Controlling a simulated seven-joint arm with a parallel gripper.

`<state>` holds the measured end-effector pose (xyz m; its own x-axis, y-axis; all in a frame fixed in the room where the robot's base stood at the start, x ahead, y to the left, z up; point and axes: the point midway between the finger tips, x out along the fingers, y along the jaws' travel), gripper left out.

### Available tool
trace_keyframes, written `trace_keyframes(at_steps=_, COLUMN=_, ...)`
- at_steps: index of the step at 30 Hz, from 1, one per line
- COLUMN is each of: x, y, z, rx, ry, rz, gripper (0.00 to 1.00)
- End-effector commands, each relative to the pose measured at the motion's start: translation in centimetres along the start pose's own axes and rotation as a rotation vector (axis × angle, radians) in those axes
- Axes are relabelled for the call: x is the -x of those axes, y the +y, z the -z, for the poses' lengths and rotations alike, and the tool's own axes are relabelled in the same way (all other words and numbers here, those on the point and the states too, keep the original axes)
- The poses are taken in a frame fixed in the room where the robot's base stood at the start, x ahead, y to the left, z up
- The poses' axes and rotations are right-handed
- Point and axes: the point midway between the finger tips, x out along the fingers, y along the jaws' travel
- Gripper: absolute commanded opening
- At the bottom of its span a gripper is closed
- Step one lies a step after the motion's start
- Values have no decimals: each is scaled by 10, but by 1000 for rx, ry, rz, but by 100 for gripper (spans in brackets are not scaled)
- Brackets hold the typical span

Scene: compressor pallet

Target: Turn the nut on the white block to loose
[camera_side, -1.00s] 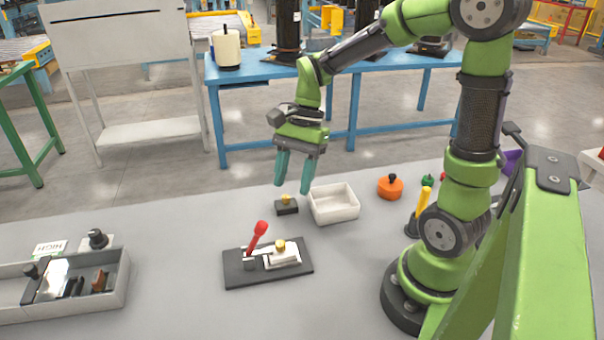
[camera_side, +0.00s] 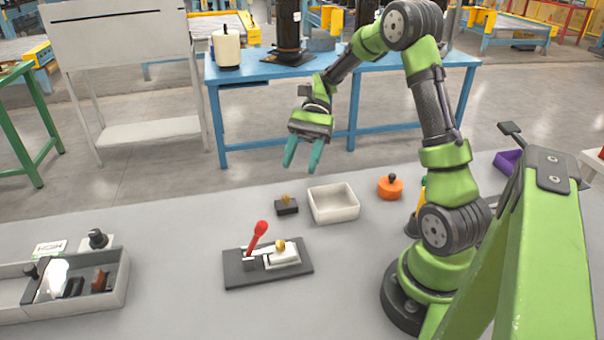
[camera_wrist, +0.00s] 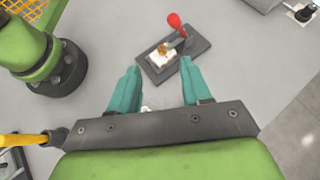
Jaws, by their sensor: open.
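The white block (camera_side: 283,255) sits on a dark plate (camera_side: 240,272) on the table, with a brass-coloured nut (camera_side: 280,245) on top. A red-handled lever (camera_side: 258,235) stands on the same plate, left of the block. In the wrist view the white block (camera_wrist: 161,57) with its nut (camera_wrist: 163,48) shows beyond my fingertips, left of the red lever handle (camera_wrist: 174,20). My gripper (camera_side: 301,168) is open and empty, well above the table and behind the plate; it also shows in the wrist view (camera_wrist: 160,72). How far the nut is turned cannot be told.
A small black block with a yellow top (camera_side: 287,206), a white open box (camera_side: 334,203) and an orange knobbed disc (camera_side: 390,187) stand behind the plate. A grey tray (camera_side: 115,290) with parts is at left. The table between tray and plate is clear.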

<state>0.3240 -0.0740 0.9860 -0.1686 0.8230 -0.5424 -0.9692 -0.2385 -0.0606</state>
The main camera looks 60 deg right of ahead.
Motion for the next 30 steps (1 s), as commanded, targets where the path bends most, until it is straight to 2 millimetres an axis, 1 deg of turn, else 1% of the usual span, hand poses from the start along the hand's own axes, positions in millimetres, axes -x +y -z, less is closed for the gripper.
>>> trace_keyframes(at_steps=1, x=2, y=2, z=12, rx=-21, ry=-35, rz=15, gripper=48)
trace_keyframes(at_steps=3, x=4, y=5, z=26, rx=-41, ry=-79, rz=36, gripper=48)
trace_keyframes(at_steps=8, x=6, y=14, z=56, rx=-105, ry=-149, rz=74, gripper=48)
trace_keyframes(at_steps=11, x=6, y=24, z=73, rx=-149, ry=-185, rz=96, gripper=48)
trace_keyframes(at_steps=15, x=-24, y=20, z=66, rx=-145, ry=-183, rz=92, gripper=48)
trace_keyframes(at_steps=30, x=-123, y=10, z=48, rx=-146, ry=-181, rz=91, gripper=48)
